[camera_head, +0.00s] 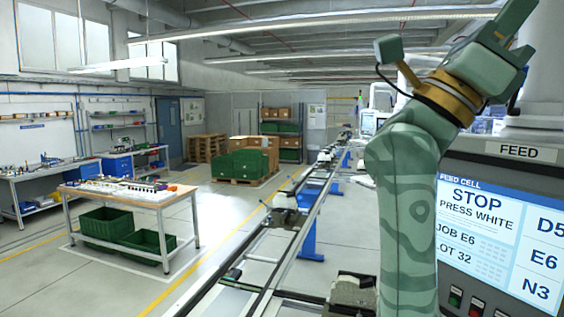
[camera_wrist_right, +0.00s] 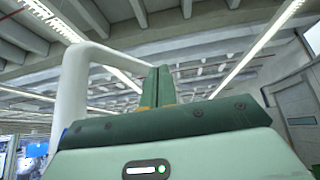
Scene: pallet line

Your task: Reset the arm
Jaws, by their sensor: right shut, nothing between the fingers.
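My right arm rises through the right half of the head view and bends up to the right near the top edge. My right gripper shows in the wrist view (camera_wrist_right: 157,84), its two green fingers together and pointing up towards the ceiling. It is shut and empty, with nothing touching the fingertips. My left arm and left gripper are in neither view.
The feed cell screen (camera_head: 482,238) stands close on the right, partly behind my arm. A conveyor line (camera_head: 262,262) runs away through the middle. A worktable (camera_head: 128,200) stands at the left. A white pipe (camera_wrist_right: 75,92) curves at left in the wrist view.

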